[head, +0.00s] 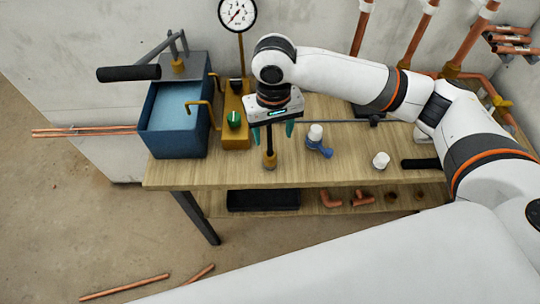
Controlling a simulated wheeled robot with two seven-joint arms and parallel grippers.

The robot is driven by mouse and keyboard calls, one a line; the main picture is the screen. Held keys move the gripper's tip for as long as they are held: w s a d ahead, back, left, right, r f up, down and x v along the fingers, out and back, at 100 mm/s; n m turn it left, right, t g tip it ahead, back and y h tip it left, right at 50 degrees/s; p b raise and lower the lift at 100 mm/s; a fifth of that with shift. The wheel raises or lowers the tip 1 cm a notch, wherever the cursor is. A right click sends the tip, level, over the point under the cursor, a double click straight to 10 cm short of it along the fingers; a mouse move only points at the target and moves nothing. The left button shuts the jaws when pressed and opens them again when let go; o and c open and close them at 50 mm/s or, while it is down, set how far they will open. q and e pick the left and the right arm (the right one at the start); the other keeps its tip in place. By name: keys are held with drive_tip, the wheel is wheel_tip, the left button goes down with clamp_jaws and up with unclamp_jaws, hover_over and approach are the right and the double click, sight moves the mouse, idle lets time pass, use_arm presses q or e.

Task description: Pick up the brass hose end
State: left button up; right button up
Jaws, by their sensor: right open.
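The brass hose end (269,161) stands upright on the wooden bench, near its front edge. A dark stem, apparently the hose, rises from it toward my right gripper. My right gripper (272,136) points down right above the brass hose end, with its teal fingers spread to either side of the dark stem. The fingertips look higher than the brass part, and I cannot tell whether they touch the stem. My left gripper is not in view.
A blue water tank (181,125) with a pump handle and a yellow block (236,116) with a green knob stand to the left. A blue valve with a white cap (317,142) and a white cup-like piece (381,160) are to the right. Copper fittings (361,198) lie on the lower shelf.

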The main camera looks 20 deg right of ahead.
sight(270, 154)
wheel_tip(270, 154, down, 6)
drive_tip(key=shift+r, duration=0.1)
drive_tip(key=shift+w+a+f+p, duration=0.1)
drive_tip(key=shift+w+f+p, duration=0.1)
drive_tip(key=shift+f, duration=0.7)
drive_tip(key=shift+w+a+f+p, duration=0.1)
drive_tip(key=shift+f+p, duration=0.1)
drive_tip(key=shift+f, duration=0.7)
drive_tip(key=shift+w+f+p, duration=0.1)
drive_tip(key=shift+f+p, duration=0.1)
drive_tip(key=shift+f, duration=0.7)
drive_tip(key=c, duration=0.9)
